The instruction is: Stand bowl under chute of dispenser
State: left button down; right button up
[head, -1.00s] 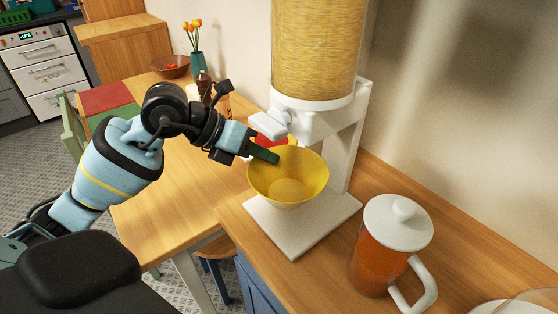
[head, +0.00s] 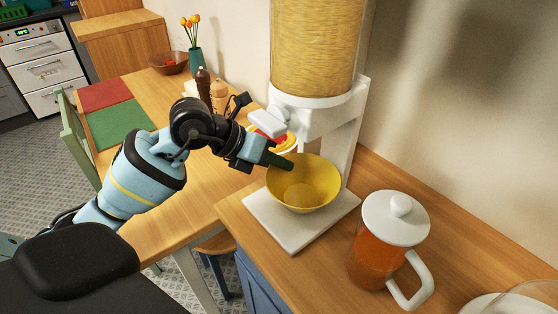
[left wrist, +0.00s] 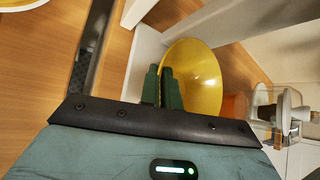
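The yellow bowl (head: 304,190) is upright over the white base plate (head: 262,222) of the dispenser (head: 312,88), below its outlet housing. I cannot tell whether its bottom touches the plate. My left gripper (head: 283,161) is shut on the bowl's left rim. In the left wrist view the bowl (left wrist: 200,80) shows with one green finger of the gripper (left wrist: 161,85) on either side of its edge. The dispenser's clear hopper is full of yellow dry food. The chute's mouth is hard to make out behind the white lever (head: 267,123). My right gripper is not in view.
A lidded jug of orange-brown drink (head: 383,250) stands on the counter (head: 325,270) right of the base plate.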

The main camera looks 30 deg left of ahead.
pick_arm(q)
jog(key=c, duration=1.6)
grip_release()
jog(key=shift+f, duration=0.1)
jog(key=v, duration=1.2)
